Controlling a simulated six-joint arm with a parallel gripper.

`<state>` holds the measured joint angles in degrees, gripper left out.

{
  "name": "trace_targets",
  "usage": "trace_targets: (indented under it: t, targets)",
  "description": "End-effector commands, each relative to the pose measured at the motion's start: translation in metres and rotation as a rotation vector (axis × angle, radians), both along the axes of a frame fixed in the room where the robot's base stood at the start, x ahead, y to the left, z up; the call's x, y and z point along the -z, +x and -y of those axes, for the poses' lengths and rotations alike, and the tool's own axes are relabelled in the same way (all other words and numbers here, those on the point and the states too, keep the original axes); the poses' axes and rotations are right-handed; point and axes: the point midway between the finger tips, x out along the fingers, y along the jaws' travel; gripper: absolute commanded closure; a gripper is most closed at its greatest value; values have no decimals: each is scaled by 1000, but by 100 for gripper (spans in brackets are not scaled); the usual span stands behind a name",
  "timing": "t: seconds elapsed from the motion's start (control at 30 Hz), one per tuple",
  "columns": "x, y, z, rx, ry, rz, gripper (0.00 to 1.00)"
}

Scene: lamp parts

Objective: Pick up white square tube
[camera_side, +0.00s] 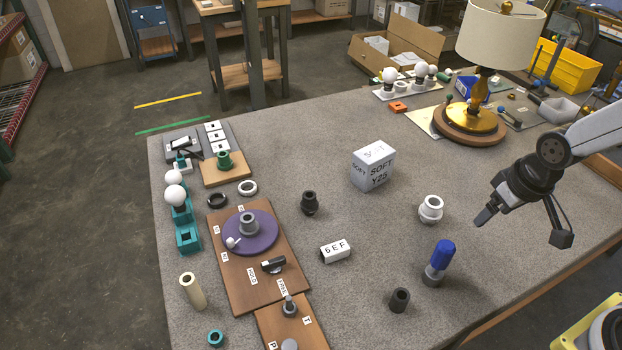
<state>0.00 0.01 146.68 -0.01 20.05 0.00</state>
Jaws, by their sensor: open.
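The white square tube (335,251) lies on its side on the grey table in the lower middle of the side view. Black characters that look like "6 EF" are on its face, and its left end looks dark and hollow. My gripper (522,229) is at the right, above the table's right part, with its fingers spread wide and nothing between them. It is well to the right of the tube and apart from it.
A blue-handled tool (444,254), a dark cylinder (399,300) and a white round fitting (431,209) stand between my gripper and the tube's area. A white box (373,167) stands behind. A wooden board (225,285) lies left of the tube.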

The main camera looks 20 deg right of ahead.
Motion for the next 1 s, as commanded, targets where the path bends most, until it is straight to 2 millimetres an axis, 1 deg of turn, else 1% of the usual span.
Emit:
trace_targets:
  t: [0.17, 0.27, 0.37, 0.5, 0.83, 1.0]
  targets:
    - [-2, 0, 0, 0, 0, 1, 15]
    - [-6, 1, 0, 0, 0, 4, 15]
    - [-14, 1, 0, 0, 0, 5, 15]
    - [-28, 1, 0, 0, 0, 5, 15]
    - [-52, 1, 0, 0, 0, 4, 15]
    - [-48, 4, -6, 74, 50, -39, 15]
